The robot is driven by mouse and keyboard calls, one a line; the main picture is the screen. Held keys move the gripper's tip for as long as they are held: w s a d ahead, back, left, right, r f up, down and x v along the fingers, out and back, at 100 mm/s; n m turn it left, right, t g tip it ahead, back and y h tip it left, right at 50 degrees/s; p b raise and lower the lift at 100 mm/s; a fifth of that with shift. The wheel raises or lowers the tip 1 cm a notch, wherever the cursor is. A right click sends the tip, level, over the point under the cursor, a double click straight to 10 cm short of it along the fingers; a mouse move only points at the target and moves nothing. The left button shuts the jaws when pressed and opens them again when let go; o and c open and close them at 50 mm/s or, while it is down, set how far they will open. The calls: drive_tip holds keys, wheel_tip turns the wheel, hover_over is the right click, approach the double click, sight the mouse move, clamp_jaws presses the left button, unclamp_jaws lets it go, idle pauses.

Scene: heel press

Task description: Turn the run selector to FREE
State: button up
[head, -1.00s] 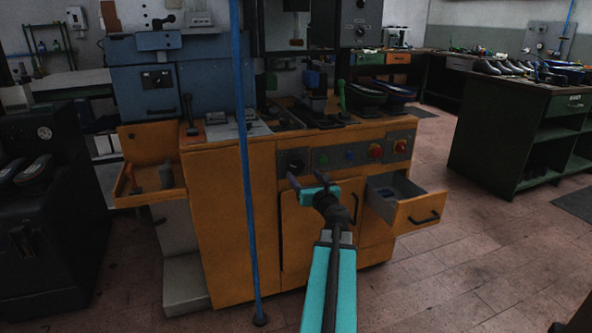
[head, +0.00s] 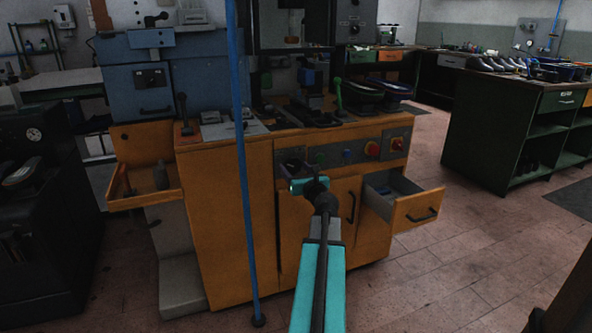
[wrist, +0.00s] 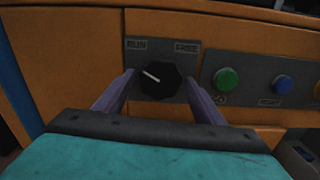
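The run selector (wrist: 158,80) is a black knob on a dark plate in the wrist view. Its white pointer line aims up and left, toward the RUN label (wrist: 137,44). The FREE label (wrist: 186,47) is at the plate's upper right. My gripper (wrist: 160,77) is open, with one finger on each side of the knob. A gap shows on the left and the right finger is close; I cannot tell whether either touches. In the head view my gripper (head: 298,182) is at the selector's plate and hides part of the knob.
A green button (wrist: 227,79) and a blue button (wrist: 282,85) sit to the right of the selector. An open drawer (head: 405,203) juts out at lower right. A blue pole (head: 243,180) stands left of my arm.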

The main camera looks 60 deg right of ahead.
drive_tip(key=shift+s, duration=0.1)
drive_tip(key=c, duration=0.8)
